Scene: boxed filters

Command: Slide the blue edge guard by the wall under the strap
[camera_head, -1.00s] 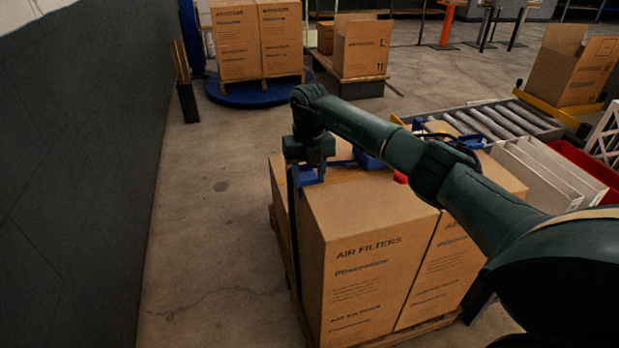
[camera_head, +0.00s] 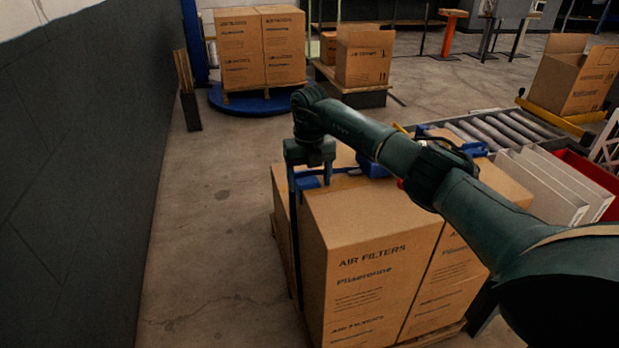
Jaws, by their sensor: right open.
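The blue edge guard by the wall (camera_head: 307,183) sits on the top left edge of the strapped box stack (camera_head: 372,217), at the side facing the dark wall. The dark strap (camera_head: 295,250) runs down the stack's left side, close to the guard. Whether the guard lies under the strap is hard to tell. My right gripper (camera_head: 309,178) points down over the guard, open, its fingers at either side of it. Whether they touch it cannot be seen. My left gripper is not in view.
Another blue piece (camera_head: 372,166) lies farther right on the stack, partly behind my right arm. The dark wall (camera_head: 80,180) stands left, with bare floor (camera_head: 215,230) between. A roller conveyor (camera_head: 500,128) and white panels (camera_head: 545,185) are at the right.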

